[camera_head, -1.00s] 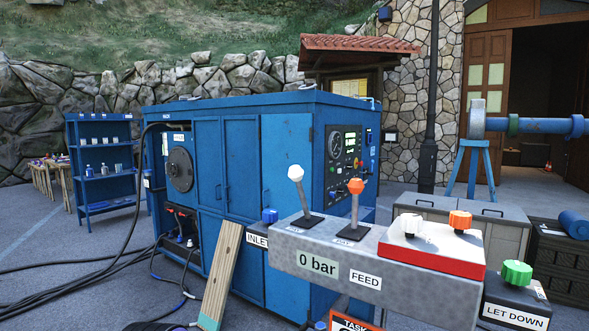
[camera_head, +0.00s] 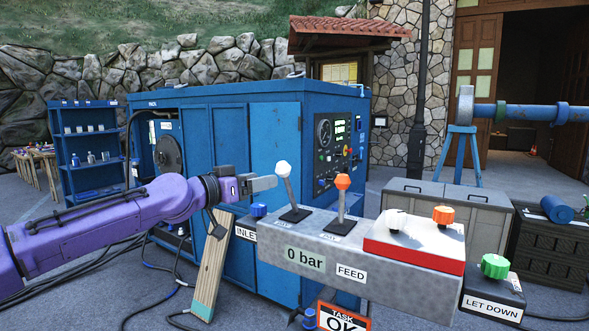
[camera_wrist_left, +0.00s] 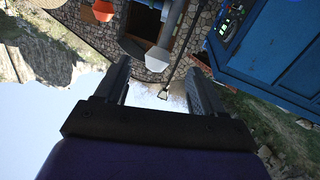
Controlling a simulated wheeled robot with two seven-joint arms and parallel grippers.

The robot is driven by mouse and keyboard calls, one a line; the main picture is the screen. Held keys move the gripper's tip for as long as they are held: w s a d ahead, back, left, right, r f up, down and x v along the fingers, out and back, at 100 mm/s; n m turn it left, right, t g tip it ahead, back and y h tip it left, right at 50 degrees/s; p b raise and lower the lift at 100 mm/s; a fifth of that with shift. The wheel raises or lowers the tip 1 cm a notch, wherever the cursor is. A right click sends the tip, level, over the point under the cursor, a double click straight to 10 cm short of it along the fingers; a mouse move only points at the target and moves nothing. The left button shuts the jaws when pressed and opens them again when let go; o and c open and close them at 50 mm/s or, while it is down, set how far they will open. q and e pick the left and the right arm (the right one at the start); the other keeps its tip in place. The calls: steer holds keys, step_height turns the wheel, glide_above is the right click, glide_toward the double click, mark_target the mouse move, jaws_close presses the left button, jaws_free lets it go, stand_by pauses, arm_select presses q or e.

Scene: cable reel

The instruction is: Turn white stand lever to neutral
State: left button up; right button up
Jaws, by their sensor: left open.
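The white-knobbed lever (camera_head: 283,168) stands on the grey stand (camera_head: 330,255), its stalk leaning a little left in the head view. The orange-knobbed lever (camera_head: 342,181) stands upright to its right. My left gripper (camera_head: 268,183) is open and empty, just left of the white lever, a little below knob height. In the left wrist view the white knob (camera_wrist_left: 158,60) shows between the open fingertips (camera_wrist_left: 158,66), and I cannot tell its depth relative to them. The orange knob (camera_wrist_left: 103,10) shows at the upper left there. My right gripper is not in view.
A red-and-white box (camera_head: 414,240) with white and orange knobs sits on the stand's right end. A blue inlet knob (camera_head: 258,210) is at its left end, below my arm. The blue machine (camera_head: 235,140) stands behind. A green knob (camera_head: 494,266) sits at the right.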

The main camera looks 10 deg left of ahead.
mark_target(288, 168)
arm_select(q)
steer(key=p+x, duration=0.1)
steer(key=x, duration=0.2)
steer(key=r+p+x, duration=0.1)
steer(key=p+x, duration=0.1)
steer(key=x, duration=0.1)
steer(key=r+p+x, duration=0.1)
steer(key=x, duration=0.2)
steer(key=shift+w+d, duration=0.2)
steer(key=shift+w, duration=0.05)
steer(key=shift+w+f+p, duration=0.15)
steer(key=shift+w+p, duration=0.1)
steer(key=shift+p, duration=0.05)
steer(key=shift+s, duration=0.1)
